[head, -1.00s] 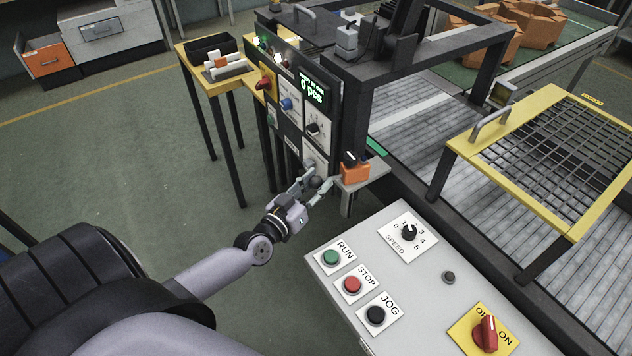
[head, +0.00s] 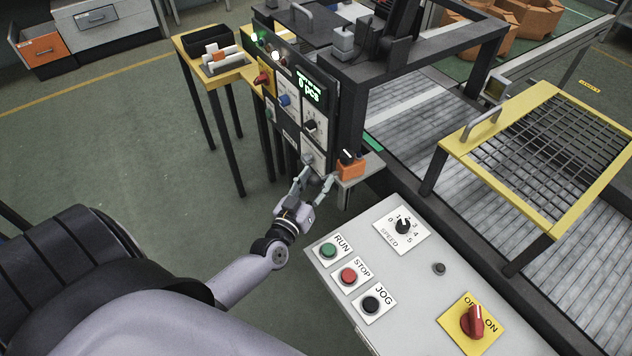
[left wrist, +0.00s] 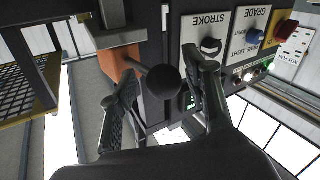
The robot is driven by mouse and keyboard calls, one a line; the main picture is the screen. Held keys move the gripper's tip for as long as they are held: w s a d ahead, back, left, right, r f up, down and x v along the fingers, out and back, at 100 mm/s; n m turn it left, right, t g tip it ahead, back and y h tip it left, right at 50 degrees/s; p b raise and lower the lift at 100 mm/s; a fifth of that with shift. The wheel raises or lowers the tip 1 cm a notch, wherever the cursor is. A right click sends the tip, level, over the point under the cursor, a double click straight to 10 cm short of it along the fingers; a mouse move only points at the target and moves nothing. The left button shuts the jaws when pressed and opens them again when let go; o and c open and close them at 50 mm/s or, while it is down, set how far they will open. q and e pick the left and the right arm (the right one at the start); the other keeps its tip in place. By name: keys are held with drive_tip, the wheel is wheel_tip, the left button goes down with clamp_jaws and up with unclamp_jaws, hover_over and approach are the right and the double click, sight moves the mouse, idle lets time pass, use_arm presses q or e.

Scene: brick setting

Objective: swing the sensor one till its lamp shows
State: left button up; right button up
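My left gripper (head: 315,176) is at the lower part of the upright control panel (head: 296,113), left of an orange block (head: 351,167) with a black top part. In the left wrist view its two fingers (left wrist: 166,100) stand apart on either side of a black ball knob (left wrist: 163,82). Gaps seem to show beside the ball, so the fingers look open around it. A thin rod seems to run from the ball toward the orange block (left wrist: 117,68). I see no readable sensor label, and no lit lamp can be made out on the block. My right gripper is not in view.
The panel carries a STROKE knob (left wrist: 211,46), a blue GRADE knob (left wrist: 253,36), a red switch (head: 263,78) and lamps. A grey console (head: 400,275) with buttons stands in front. A yellow-framed guard (head: 453,148) is to the right. Open floor lies left.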

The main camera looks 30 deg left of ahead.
use_arm(q)
drive_tip(key=shift+s+d, duration=0.1)
drive_tip(key=shift+d, duration=0.05)
drive_tip(key=shift+s, duration=0.15)
drive_tip(key=s+d, duration=0.1)
drive_tip(key=s, duration=1)
drive_tip(key=shift+s+d, duration=0.15)
drive_tip(key=shift+s, duration=0.15)
drive_tip(key=shift+c, duration=0.2)
